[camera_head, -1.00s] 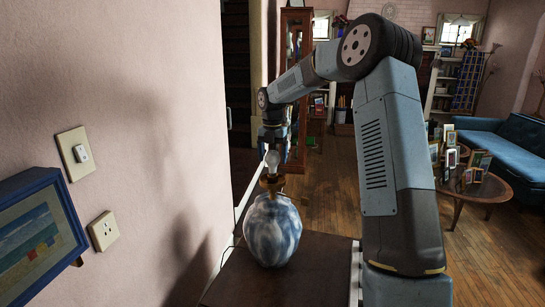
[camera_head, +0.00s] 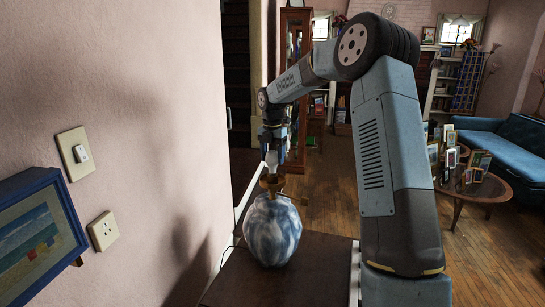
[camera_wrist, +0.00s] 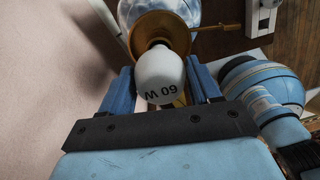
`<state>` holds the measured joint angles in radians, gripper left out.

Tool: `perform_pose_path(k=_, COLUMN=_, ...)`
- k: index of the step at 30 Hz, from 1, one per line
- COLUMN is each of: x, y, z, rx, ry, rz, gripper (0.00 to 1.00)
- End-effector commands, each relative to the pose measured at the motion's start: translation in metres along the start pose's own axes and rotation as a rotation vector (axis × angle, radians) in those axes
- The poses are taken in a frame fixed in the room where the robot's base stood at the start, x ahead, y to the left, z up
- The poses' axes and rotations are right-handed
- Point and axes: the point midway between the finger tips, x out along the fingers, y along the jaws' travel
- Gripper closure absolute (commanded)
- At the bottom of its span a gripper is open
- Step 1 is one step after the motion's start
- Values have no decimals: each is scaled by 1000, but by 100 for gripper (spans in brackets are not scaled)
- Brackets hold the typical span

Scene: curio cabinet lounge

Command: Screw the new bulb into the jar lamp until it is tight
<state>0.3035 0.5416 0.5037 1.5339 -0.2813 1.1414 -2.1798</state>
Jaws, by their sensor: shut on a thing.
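The jar lamp (camera_head: 272,232) is a blue-and-white mottled round vase with a brass socket (camera_head: 271,183) on top. It stands upright on a dark tabletop. My gripper (camera_head: 271,150) points down directly above the socket. In the wrist view my gripper (camera_wrist: 160,74) has its two blue fingers on either side of a white bulb (camera_wrist: 160,72) marked "60 W" and is shut on it. The bulb's neck is at the mouth of the brass socket (camera_wrist: 163,25). How deep it sits cannot be told. In the head view the fingers hide most of the bulb.
The dark tabletop (camera_head: 265,283) has bare room in front of the lamp. The pink wall (camera_head: 150,130) is close on the left, with a switch (camera_head: 76,153), an outlet (camera_head: 103,231) and a blue-framed picture (camera_head: 35,240). A brass arm (camera_wrist: 217,27) sticks out sideways from the socket.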

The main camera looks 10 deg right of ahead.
Motion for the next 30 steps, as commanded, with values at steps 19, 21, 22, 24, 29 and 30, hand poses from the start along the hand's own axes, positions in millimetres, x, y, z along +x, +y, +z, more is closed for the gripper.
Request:
perform_pose_path(k=19, x=0, y=2, z=-1, rx=702, ry=0, rz=3, gripper=94)
perform_pose_path(k=21, x=0, y=2, z=-1, rx=777, ry=-1, rz=3, gripper=94)
perform_pose_path(k=22, x=0, y=2, z=-1, rx=810, ry=0, rz=3, gripper=94)
perform_pose_path(k=24, x=0, y=2, z=-1, rx=885, ry=0, rz=3, gripper=94)
perform_pose_path(k=29, x=0, y=2, z=-1, rx=1058, ry=0, rz=2, gripper=94)
perform_pose_path(k=30, x=0, y=2, z=-1, rx=1102, ry=0, rz=2, gripper=94)
